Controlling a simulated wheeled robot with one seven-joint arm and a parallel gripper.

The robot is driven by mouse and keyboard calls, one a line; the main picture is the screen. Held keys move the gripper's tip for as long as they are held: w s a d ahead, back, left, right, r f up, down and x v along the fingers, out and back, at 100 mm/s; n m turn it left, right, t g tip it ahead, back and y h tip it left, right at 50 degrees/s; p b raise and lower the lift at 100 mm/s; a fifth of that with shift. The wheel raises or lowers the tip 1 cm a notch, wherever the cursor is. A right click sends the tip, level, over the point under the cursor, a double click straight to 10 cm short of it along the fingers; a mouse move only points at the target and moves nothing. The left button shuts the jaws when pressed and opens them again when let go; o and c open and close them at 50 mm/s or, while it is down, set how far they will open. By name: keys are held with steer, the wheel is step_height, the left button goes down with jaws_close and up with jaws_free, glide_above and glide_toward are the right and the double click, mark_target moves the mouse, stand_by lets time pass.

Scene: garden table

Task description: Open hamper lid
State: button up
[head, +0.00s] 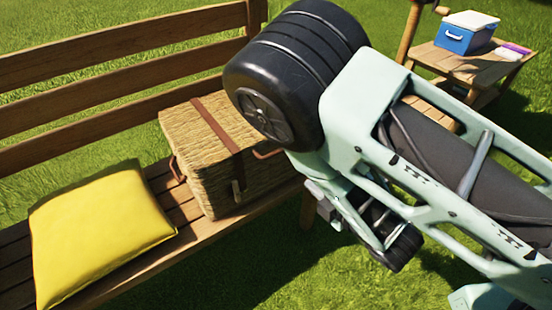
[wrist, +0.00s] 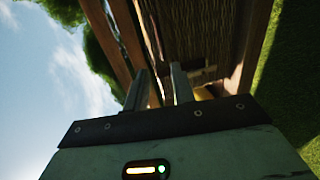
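The wicker hamper (head: 222,181) stands on the wooden bench, with brown leather straps and a loop handle at each side. Its lid (head: 185,121) is down and looks shut. A strap end with a small clasp hangs on the front face. In the wrist view the hamper (wrist: 200,28) shows dark and sideways beyond the fingers. My gripper (wrist: 160,80) is open, its two fingers apart with nothing seen between them. It points toward the hamper; I cannot tell whether it touches. In the head view my arm covers the hamper's right side, and my fingertips cannot be made out.
A yellow cushion (head: 95,230) lies on the bench (head: 130,272), left of the hamper. The bench's slatted back (head: 110,45) rises behind the hamper. A small wooden table (head: 465,68) with a blue-and-white cooler (head: 465,36) stands at the far right. Open grass lies in front.

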mark_target(276, 153)
steer(key=b+x, duration=0.2)
steer(key=x, duration=1.3)
steer(key=shift+w+a, duration=0.15)
jaws_close()
